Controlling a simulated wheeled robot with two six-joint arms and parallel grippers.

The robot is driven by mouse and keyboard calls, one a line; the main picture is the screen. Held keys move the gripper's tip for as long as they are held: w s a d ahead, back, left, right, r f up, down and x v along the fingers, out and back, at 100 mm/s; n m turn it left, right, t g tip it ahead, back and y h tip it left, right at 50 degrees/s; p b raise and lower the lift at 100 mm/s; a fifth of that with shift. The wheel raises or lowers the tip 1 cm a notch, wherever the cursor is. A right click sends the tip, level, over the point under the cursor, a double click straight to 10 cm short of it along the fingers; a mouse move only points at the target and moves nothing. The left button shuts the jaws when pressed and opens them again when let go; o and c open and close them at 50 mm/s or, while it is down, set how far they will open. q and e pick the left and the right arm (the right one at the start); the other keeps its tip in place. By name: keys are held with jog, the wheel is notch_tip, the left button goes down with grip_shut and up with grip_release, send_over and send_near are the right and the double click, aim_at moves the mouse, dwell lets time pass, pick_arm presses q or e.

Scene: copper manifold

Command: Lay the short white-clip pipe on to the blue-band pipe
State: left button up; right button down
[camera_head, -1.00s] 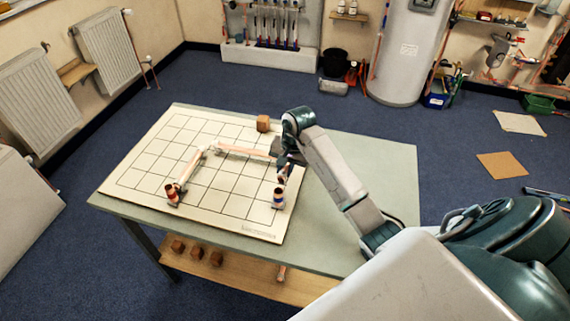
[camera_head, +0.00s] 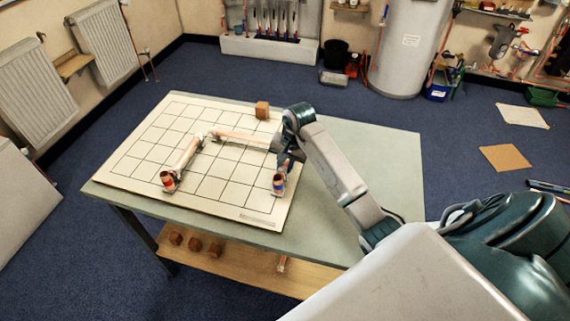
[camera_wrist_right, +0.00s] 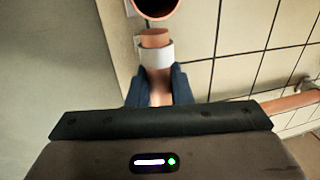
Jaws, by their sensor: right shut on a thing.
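My right gripper (camera_head: 284,162) is over the right side of the gridded board. In the right wrist view my right gripper (camera_wrist_right: 160,88) is shut on a short copper pipe (camera_wrist_right: 155,37) with a white clip (camera_wrist_right: 156,54) around it. The pipe's free end points at a round copper opening (camera_wrist_right: 155,7), close to it; I cannot tell whether they touch. In the head view an upright copper fitting with a blue band (camera_head: 278,184) stands just below my right gripper. The short pipe is mostly hidden there by the gripper. My left gripper is out of view.
A long pipe (camera_head: 245,138) lies across the board (camera_head: 150,150), and another (camera_head: 188,152) slants down to a second copper fitting (camera_head: 169,181). A wooden block (camera_head: 262,110) stands at the back. The table's right side (camera_head: 375,155) is clear.

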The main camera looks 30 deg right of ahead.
jog(key=shift+f+b, duration=0.35)
jog(key=shift+b, duration=0.1)
jog(key=c, duration=1.2)
grip_release()
jog(key=shift+c, duration=0.2)
jog(key=shift+r+p, duration=2.25)
jog(key=shift+r, duration=2.3)
